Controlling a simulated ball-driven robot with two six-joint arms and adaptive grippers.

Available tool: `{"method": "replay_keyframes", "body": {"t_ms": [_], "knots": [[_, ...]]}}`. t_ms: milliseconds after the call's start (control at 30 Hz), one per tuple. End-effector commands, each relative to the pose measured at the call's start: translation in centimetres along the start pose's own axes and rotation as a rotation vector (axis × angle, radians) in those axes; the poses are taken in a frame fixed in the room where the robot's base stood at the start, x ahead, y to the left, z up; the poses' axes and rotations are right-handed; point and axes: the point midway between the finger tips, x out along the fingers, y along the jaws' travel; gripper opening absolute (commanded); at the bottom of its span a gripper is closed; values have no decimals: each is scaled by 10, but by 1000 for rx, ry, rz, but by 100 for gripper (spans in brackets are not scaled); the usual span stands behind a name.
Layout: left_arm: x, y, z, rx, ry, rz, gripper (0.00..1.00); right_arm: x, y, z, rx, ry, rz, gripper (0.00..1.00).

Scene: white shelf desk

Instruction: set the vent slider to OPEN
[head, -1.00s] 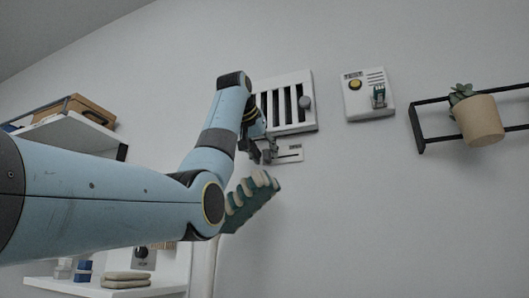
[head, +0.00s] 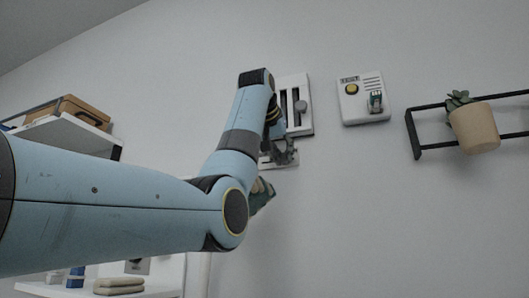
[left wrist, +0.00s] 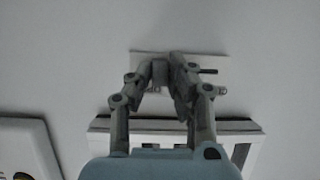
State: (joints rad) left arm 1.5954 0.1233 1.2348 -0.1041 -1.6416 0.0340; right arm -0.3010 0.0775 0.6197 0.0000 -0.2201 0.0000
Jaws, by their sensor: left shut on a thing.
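The vent slider's pale plate (left wrist: 218,62) is on the wall beside the vent (left wrist: 245,150) in the left wrist view. Its grey slider knob (left wrist: 160,73) sits between the fingertips of my left gripper (left wrist: 162,82), which is shut on it. A dark stretch of slot shows to the right of the fingers in that view. In the head view my left gripper (head: 286,156) is just below the vent (head: 307,122), covering the knob and much of the plate. Any lettering on the plate is unreadable. My right gripper is not in view.
A white box with a yellow button (head: 351,89) is on the wall right of the vent. A black rack (head: 417,152) with a potted plant (head: 474,128) is farther right. A shelf (head: 75,136) is at left. The wall below the box is clear.

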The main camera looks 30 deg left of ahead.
Motion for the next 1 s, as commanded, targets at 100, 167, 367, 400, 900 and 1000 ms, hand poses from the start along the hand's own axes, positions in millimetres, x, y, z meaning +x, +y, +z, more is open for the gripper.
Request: {"method": "replay_keyframes", "body": {"t_ms": [100, 167, 367, 400, 900, 1000], "knots": [[-1, 17, -2, 0, 0, 2, 0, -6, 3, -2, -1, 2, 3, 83], [-1, 20, -1, 0, 1, 2, 0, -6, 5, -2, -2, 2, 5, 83], [-1, 21, 0, 0, 2, 2, 0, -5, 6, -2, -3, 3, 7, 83], [-1, 21, 0, 0, 2, 2, 0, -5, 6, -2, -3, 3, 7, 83], [-2, 20, 0, -1, 2, 0, 40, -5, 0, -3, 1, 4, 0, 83], [-10, 20, -1, -1, 4, 0, 40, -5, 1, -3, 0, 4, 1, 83]]}}
